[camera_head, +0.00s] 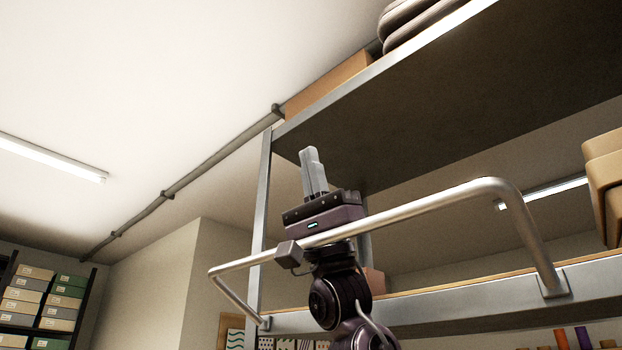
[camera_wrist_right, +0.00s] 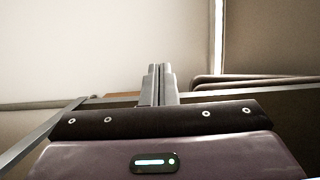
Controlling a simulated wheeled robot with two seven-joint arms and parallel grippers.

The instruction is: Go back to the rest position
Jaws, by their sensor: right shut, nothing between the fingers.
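My right gripper (camera_head: 313,172) is raised in the middle of the head view, its grey fingers pointing up, shut and empty. The fingers also show shut in the right wrist view (camera_wrist_right: 158,84). The gripper stands upright in front of the underside of a high shelf (camera_head: 450,110). A metal rail (camera_head: 420,208) crosses in front of the right wrist, between it and the head camera. My left gripper is in neither view.
Above the arm is the shelf's metal edge (camera_head: 385,72), with a cardboard box (camera_head: 325,88) on top. A lower shelf beam (camera_head: 440,308) runs across the right. Tan boxes (camera_head: 604,185) sit at the far right. Stacked boxes (camera_head: 45,300) stand at the far left. The upper left is open.

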